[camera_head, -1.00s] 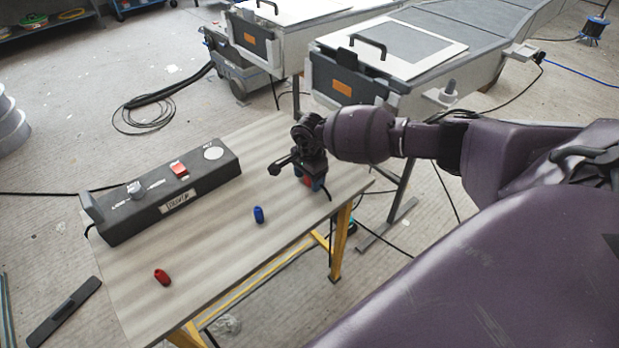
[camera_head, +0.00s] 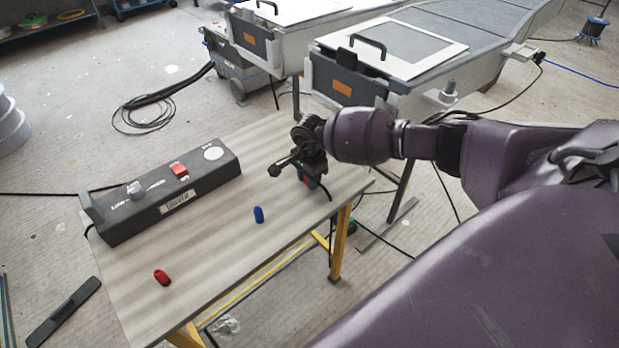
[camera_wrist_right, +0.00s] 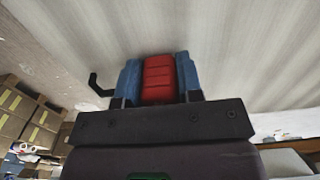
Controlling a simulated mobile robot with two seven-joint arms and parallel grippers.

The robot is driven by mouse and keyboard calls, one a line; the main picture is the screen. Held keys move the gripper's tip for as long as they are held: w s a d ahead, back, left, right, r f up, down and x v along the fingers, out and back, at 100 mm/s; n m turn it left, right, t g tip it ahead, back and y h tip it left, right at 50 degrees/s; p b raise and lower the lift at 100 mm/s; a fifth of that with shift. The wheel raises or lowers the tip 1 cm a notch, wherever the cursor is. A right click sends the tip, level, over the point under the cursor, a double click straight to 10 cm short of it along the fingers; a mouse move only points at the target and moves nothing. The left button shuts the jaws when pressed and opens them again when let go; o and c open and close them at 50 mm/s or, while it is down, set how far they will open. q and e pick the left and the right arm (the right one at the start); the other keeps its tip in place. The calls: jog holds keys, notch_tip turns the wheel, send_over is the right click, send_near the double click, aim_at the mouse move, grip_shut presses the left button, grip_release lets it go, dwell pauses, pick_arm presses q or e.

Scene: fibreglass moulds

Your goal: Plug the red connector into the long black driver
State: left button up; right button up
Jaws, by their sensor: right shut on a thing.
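The long black driver (camera_head: 205,186), a dark box with a white label, a red switch and a knob, lies along the far left side of the table. My right gripper (camera_head: 308,181) is over the table's right end, to the right of the driver and apart from it. In the right wrist view, my right gripper (camera_wrist_right: 158,80) has blue fingers shut on the ribbed red connector (camera_wrist_right: 158,77). In the head view the connector is mostly hidden by the gripper, and a dark cord hangs beside it. My left gripper is not in view.
On the table (camera_head: 215,255) lie a loose red cap (camera_head: 162,277) and a blue cap (camera_head: 258,214). The tabletop between them and the driver is clear. Grey machines (camera_head: 340,85) stand behind the table. A black cable coil (camera_head: 143,116) lies on the floor.

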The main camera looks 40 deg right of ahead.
notch_tip(320, 180, up, 20)
jog(key=p, duration=0.2)
dwell(0.5)
jog(key=s+a+r+n, duration=0.2)
jog(key=s+a+n, duration=1.1)
jog(key=a+n, duration=0.3)
jog(key=shift+a+r+n, duration=0.3)
jog(key=shift+a+n, duration=0.05)
jog(key=shift+n, duration=0.25)
jog(key=shift+w+a, duration=0.1)
